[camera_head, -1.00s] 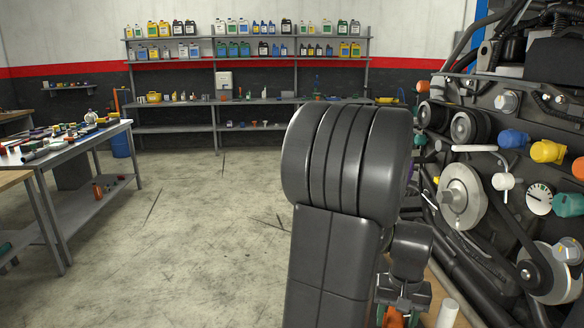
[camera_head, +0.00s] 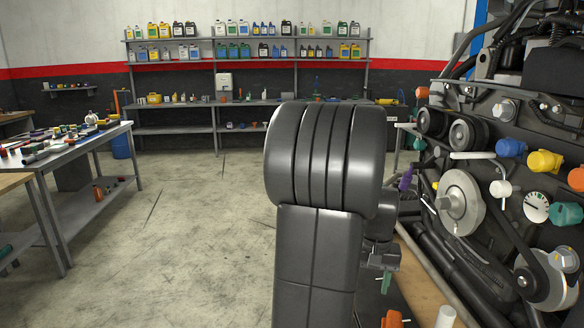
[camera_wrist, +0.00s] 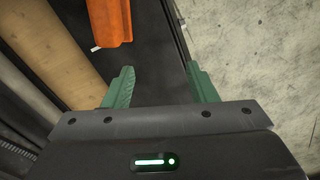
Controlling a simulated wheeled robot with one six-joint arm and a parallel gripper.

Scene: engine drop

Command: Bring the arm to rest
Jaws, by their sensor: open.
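My gripper (camera_wrist: 162,86) is open in the wrist view, its two green fingers spread with nothing between their tips. In the head view only a bit of the green gripper (camera_head: 386,282) shows, low behind my dark arm. My arm stands raised in the middle of the head view, with its thick rounded joint up and the gripper hanging on the right side.
The engine (camera_head: 470,190) with coloured caps fills the right side, close to my arm. An orange object (camera_wrist: 109,22) lies ahead of the fingers, beside a wooden surface (camera_wrist: 55,55). A workbench (camera_head: 75,143) with loose parts stands left. Shelves (camera_head: 255,101) line the back wall. The floor between is clear.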

